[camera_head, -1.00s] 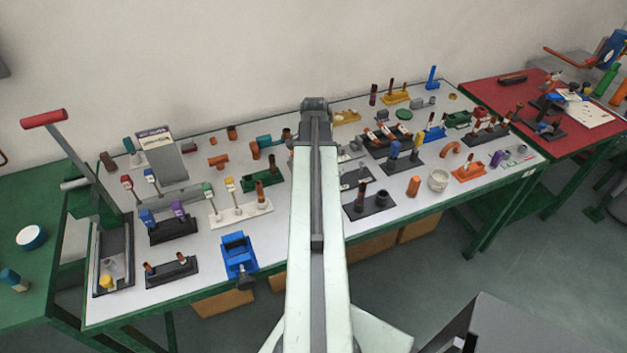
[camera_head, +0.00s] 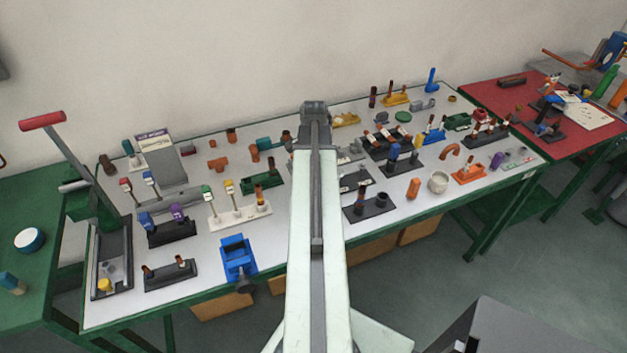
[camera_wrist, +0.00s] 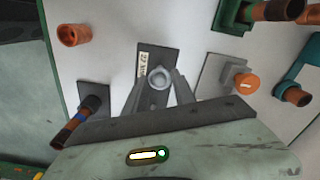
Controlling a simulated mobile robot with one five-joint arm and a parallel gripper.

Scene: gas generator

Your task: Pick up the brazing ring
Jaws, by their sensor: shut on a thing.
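In the wrist view, the brazing ring (camera_wrist: 158,78) is a small pale grey ring seen from above. My gripper (camera_wrist: 159,82) is shut on it, with one grey finger at each side. A dark plate (camera_wrist: 171,55) with a white paper label lies below the ring. I cannot tell whether the ring touches this plate. In the head view, my arm stretches over the workbench and hides the gripper tips and the ring.
In the wrist view, an orange sleeve (camera_wrist: 74,35) stands at the upper left. A dark copper tube (camera_wrist: 75,123) is close at the lower left. A grey holder with an orange cap (camera_wrist: 246,84) stands right of my gripper. The white workbench (camera_head: 290,228) is crowded with fittings.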

